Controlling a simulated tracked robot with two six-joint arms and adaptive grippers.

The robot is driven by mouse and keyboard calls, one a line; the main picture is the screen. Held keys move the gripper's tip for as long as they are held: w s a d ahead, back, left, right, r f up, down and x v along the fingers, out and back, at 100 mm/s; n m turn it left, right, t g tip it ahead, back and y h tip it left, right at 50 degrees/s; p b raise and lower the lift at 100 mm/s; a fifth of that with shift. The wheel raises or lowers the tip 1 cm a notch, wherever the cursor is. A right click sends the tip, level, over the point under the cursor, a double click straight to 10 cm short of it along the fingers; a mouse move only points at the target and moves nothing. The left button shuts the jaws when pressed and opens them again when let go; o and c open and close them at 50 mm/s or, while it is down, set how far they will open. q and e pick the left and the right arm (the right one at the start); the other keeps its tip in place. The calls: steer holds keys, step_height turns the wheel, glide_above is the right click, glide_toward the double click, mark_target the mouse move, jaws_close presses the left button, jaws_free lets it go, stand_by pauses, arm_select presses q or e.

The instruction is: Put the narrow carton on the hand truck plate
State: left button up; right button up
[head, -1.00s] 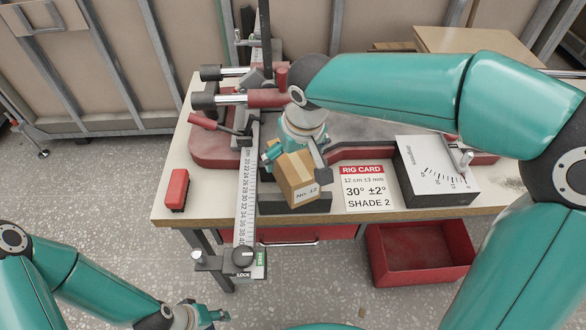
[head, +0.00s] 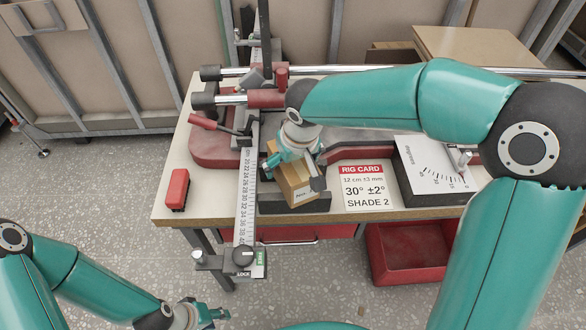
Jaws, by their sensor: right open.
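A small brown cardboard carton (head: 291,184) with a printed label stands tilted at the front of the bench, over a dark grey block (head: 318,204). My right gripper (head: 292,172) reaches down from above; its teal and grey fingers lie on either side of the carton and are open. The gripper hides the carton's upper part, and I cannot tell whether the fingers touch it. My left gripper (head: 210,314) is low at the bottom left, over the floor and away from the bench; its finger opening is unclear. I cannot clearly identify a hand truck plate.
The bench holds a ruler rail (head: 246,195), a red block (head: 178,189), a rig card (head: 363,187) and a dial box (head: 436,172). A red bin (head: 405,262) is below at right. Grey floor is clear at left.

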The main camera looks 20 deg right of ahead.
steer(key=shift+f+b, duration=0.2)
steer(key=shift+b, duration=0.1)
stand_by(0.4)
steer(key=c, duration=1.7)
steer(key=shift+r, duration=0.1)
